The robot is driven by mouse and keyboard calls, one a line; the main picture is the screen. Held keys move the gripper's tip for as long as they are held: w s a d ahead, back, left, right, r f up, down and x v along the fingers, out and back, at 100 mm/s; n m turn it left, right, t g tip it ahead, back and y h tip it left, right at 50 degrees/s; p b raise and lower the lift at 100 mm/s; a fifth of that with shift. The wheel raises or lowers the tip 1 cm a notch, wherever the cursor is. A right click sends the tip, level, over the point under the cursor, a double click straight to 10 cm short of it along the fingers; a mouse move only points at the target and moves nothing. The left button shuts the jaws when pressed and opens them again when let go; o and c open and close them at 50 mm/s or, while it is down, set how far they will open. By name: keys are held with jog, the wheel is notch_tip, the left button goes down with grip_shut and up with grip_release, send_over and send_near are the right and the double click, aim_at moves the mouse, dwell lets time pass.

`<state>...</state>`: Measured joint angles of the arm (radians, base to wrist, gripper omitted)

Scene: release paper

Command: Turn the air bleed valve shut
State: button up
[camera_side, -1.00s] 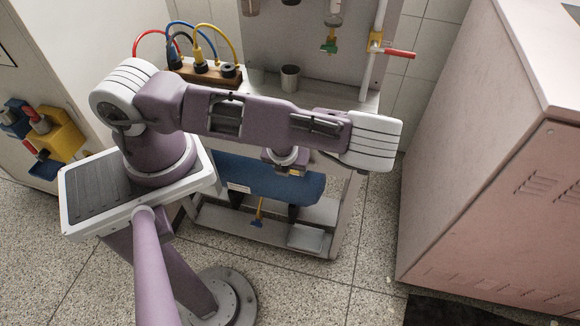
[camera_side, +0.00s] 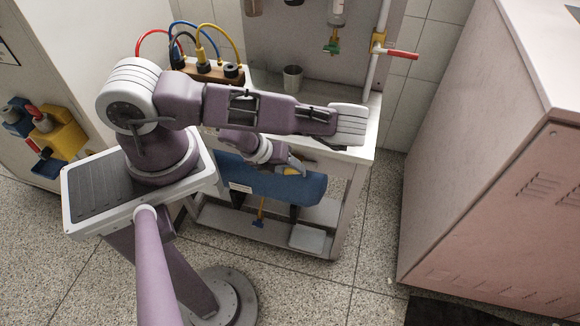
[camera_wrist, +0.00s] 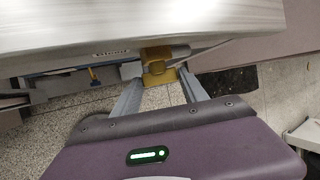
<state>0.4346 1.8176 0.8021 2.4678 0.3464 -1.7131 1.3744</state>
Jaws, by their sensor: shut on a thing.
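A brass-yellow fitting (camera_wrist: 158,72), which I take for the air bleed valve, sits at the bench's front edge in the wrist view. My gripper (camera_wrist: 160,78) has one finger on each side of it and is shut on it. In the side view my gripper (camera_side: 298,168) is below the bench front, before the blue tank (camera_side: 312,188), with a small yellow patch (camera_side: 291,171) at its fingers. The fingers hide part of the fitting, and its handle angle cannot be told.
The bench top (camera_side: 355,145) lies just above my gripper. A metal cup (camera_side: 292,78), a green-handled tap (camera_side: 332,47) and a red-handled valve (camera_side: 402,54) are behind. A blue-handled yellow part (camera_side: 260,215) hangs under the tank. A pink cabinet (camera_side: 490,170) stands right, with floor between.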

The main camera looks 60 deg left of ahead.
jog(key=shift+s+a+f+n+t+h, duration=0.1)
jog(key=shift+a+f+n+t+h, duration=0.1)
jog(key=shift+t+h, duration=0.35)
jog(key=shift+s+a+f+n+t+h, duration=0.1)
jog(key=shift+a+n+t+h, duration=0.2)
jog(key=shift+t, duration=0.35)
jog(key=shift+s+d+f+t+h, duration=0.15)
jog(key=shift+t+h, duration=0.5)
jog(key=shift+t, duration=0.15)
jog(key=o, duration=1.4)
jog(key=shift+s, duration=0.1)
